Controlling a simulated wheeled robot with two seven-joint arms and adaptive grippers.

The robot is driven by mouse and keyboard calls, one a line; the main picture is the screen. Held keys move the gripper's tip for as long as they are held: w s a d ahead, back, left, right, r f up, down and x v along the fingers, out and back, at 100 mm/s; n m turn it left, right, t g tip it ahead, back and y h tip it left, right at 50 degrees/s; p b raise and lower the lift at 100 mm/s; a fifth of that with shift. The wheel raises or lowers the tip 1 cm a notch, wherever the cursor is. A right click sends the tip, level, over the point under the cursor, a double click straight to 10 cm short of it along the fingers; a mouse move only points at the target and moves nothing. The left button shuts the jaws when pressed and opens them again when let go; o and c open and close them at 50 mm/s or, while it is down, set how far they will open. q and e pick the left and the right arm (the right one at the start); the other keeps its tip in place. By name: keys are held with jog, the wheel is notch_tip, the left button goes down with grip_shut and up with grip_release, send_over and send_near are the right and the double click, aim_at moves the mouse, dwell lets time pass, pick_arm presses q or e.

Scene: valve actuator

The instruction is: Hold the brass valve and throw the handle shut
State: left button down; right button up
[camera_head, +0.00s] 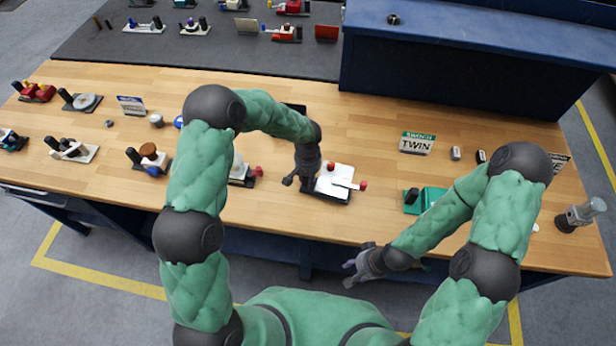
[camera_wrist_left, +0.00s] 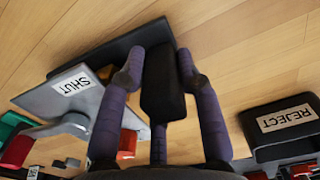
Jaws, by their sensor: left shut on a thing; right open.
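My left gripper (camera_head: 301,176) is at the left side of a device with a white plate (camera_head: 338,178) and red knobs, near the table's front edge. In the left wrist view the left gripper (camera_wrist_left: 160,78) is shut on a black block-shaped handle (camera_wrist_left: 164,95), which stands at a dark base (camera_wrist_left: 115,48). Beside it lies a grey plate (camera_wrist_left: 60,92) with a SHUT label. My right gripper (camera_head: 362,266) is open and empty, in front of the table edge, apart from the devices. I cannot make out a brass valve for certain in either view.
A black box marked REJECT (camera_wrist_left: 285,120) lies right in the wrist view. A teal device (camera_head: 425,199) stands right of the white plate, and a TWIN sign (camera_head: 417,143) behind. Several other devices fill the left side. A blue shelf (camera_head: 470,55) closes the back right.

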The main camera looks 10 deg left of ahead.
aim_at(363, 184)
dwell(1.7)
jog(key=w+d+r+n+g+h, duration=0.1)
jog(key=w+r, duration=0.1)
jog(key=r, duration=0.1)
jog(key=w+d+r+n+g+h, duration=0.1)
jog(key=w+d+r+n, duration=0.1)
jog(key=w+r, duration=0.1)
jog(key=w+d+r+n+g+h, duration=0.1)
jog(key=w+d+r+n, duration=0.1)
jog(key=r, duration=0.3)
jog(key=shift+w+d+r+g, duration=0.2)
jog(key=shift+w+g, duration=0.1)
jog(key=shift+w, duration=0.35)
jog(key=w+a+r+n+t+h, duration=0.1)
jog(key=w+a+r+n+t, duration=0.45)
jog(key=w+r, duration=0.9)
jog(key=f, duration=0.3)
jog(key=a+f+g, duration=0.1)
jog(key=f, duration=0.3)
jog(key=f+m+g, duration=0.1)
jog(key=f, duration=0.3)
jog(key=shift+s+a+f, duration=0.25)
jog(key=shift+s+a, duration=0.05)
jog(key=shift+s, duration=0.1)
grip_shut()
